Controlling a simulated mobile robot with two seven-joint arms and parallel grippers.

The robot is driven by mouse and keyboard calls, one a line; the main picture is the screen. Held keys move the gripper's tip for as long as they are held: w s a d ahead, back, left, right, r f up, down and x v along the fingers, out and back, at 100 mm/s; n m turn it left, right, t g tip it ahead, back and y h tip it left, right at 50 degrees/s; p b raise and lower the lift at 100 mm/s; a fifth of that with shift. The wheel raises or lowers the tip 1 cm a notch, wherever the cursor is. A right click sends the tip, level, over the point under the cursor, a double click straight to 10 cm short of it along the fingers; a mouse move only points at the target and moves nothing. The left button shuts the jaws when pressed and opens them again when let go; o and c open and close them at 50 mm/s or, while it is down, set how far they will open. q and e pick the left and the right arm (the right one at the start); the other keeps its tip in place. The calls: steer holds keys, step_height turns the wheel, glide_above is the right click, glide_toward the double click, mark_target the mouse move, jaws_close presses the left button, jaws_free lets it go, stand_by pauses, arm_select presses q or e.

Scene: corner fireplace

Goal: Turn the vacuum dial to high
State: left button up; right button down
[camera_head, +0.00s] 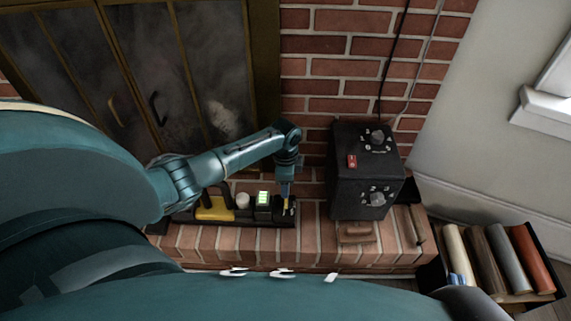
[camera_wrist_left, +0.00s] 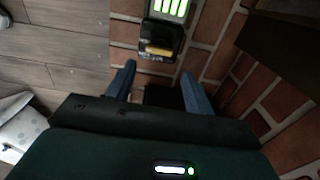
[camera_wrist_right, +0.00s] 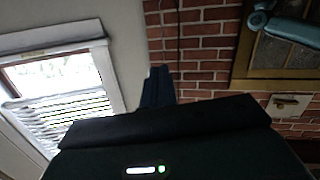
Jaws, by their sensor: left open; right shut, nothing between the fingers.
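A black box (camera_head: 345,180) stands on the brick hearth, with an upper dial (camera_head: 377,138) and a lower dial (camera_head: 377,198), each ringed by small pale marks. I cannot read the marks or tell their settings. A red switch (camera_head: 351,161) sits beside the upper dial. My left gripper (camera_head: 286,196) points down at the right end of a dark tray (camera_head: 183,218), left of the box and apart from it. The left wrist view shows its fingers (camera_wrist_left: 157,70) open and empty. My right gripper (camera_wrist_right: 158,72) is shut and empty, facing the brick wall in the right wrist view.
The tray holds a yellow-handled item (camera_head: 214,210), a white round piece (camera_head: 242,200) and a green-lit unit (camera_head: 263,199). A brown block (camera_head: 355,233) lies before the box. Cords (camera_head: 388,65) hang behind it. A dark crate (camera_head: 548,270) of rolls stands right; the fireplace doors (camera_head: 150,65) are left.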

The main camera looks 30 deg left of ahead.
arm_select(q)
step_height(320, 180, up, 5)
steer(key=shift+f+p, duration=0.1)
steer(key=shift+p, duration=0.6)
arm_select(e)
steer(key=shift+s+d+m+g+h, duration=0.2)
steer(key=shift+s+m+g+h, duration=0.15)
steer(key=shift+g, duration=0.55)
